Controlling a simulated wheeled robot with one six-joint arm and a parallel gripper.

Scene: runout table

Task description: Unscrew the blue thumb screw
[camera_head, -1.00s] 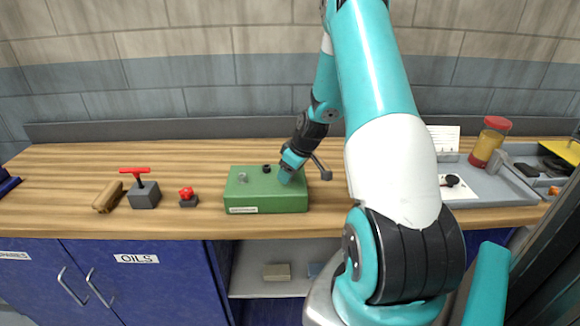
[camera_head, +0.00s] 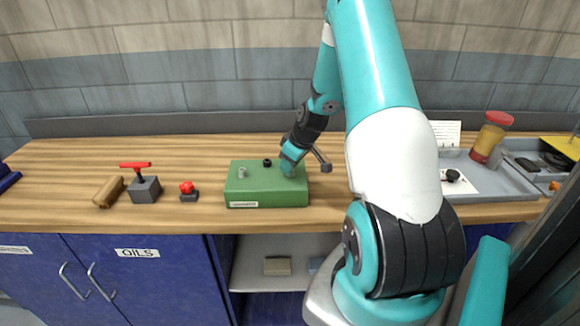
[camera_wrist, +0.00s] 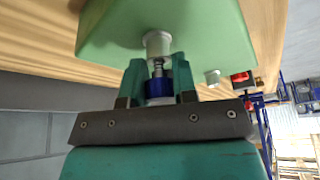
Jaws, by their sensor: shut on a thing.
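The green block (camera_head: 250,197) stands on the bench, and my gripper (camera_head: 288,170) is at its right part in the head view. In the wrist view, my gripper (camera_wrist: 158,82) is shut on the blue thumb screw (camera_wrist: 158,89), with one teal finger on either side of its head. A bare silver shank shows between the blue head and a pale round boss (camera_wrist: 157,43) on the green block (camera_wrist: 205,25). Whether the shank's tip is still inside the boss I cannot tell.
To the left are a red T-handle on a grey block (camera_head: 145,190), a small red knob (camera_head: 187,187) and a wooden piece (camera_head: 108,192). A grey tray (camera_head: 510,185) is at right.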

